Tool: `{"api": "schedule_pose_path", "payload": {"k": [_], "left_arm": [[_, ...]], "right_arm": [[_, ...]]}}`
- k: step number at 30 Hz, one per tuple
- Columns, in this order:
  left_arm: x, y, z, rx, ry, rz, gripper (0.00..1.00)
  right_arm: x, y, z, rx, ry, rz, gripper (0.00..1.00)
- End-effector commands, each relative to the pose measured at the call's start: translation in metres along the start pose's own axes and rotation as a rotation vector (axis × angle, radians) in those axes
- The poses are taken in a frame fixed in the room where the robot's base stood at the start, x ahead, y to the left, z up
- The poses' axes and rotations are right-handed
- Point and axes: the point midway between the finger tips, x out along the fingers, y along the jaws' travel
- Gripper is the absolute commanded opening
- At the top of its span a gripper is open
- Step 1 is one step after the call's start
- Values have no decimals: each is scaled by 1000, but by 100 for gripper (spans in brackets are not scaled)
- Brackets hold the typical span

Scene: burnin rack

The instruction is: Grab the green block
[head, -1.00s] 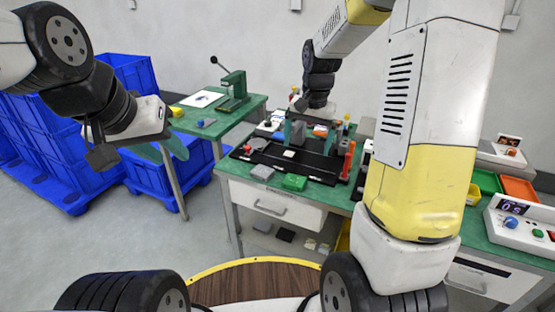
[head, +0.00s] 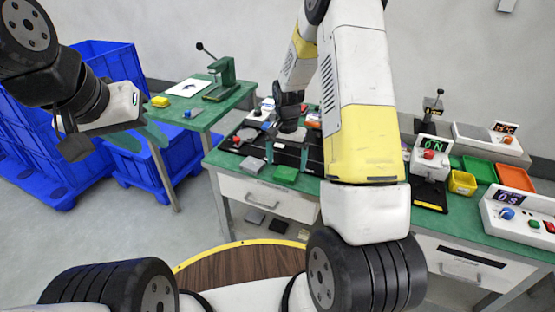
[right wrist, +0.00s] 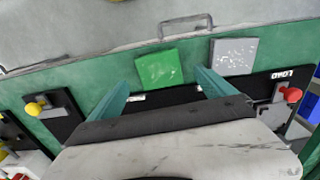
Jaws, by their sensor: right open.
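The green block (head: 285,173) lies on the green workbench near its front edge, just left of my right forearm in the head view. It also shows in the right wrist view (right wrist: 159,68), flat beside a grey block (right wrist: 233,55). My right gripper (head: 287,157) is open and empty, its teal fingers pointing toward the block. In the right wrist view the fingers (right wrist: 162,84) are spread wider than the green block, which appears beyond and between their tips. My left gripper (head: 150,137) hangs at the left, away from the bench; its opening is unclear.
The grey block (head: 255,167) sits close to the green one. A black fixture (head: 313,160) lies behind the blocks. A drawer handle (right wrist: 186,24) is below the bench edge. Blue crates (head: 110,62) stand left.

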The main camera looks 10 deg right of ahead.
Motion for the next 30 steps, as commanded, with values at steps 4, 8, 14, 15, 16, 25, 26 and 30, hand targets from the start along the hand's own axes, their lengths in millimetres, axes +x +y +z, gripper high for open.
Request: {"api": "schedule_pose_path", "payload": {"k": [4, 8, 14, 15, 16, 25, 26, 30], "left_arm": [[0, 0, 0, 0, 0, 0, 36], [0, 0, 0, 0, 0, 0, 36], [0, 0, 0, 0, 0, 0, 36], [0, 0, 0, 0, 0, 0, 36], [0, 0, 0, 0, 0, 0, 36], [0, 0, 0, 0, 0, 0, 36], [0, 0, 0, 0, 0, 0, 36], [0, 0, 0, 0, 0, 0, 36]], "right_arm": [[27, 1, 1, -1, -4, 3, 94], [39, 0, 1, -2, -2, 2, 94], [42, 0, 0, -1, 0, 0, 94], [42, 0, 0, -1, 0, 0, 94], [41, 0, 0, -1, 0, 0, 94], [41, 0, 0, -1, -1, 0, 35], [41, 0, 0, -1, -1, 0, 29], [41, 0, 0, -1, 0, 0, 26]]}}
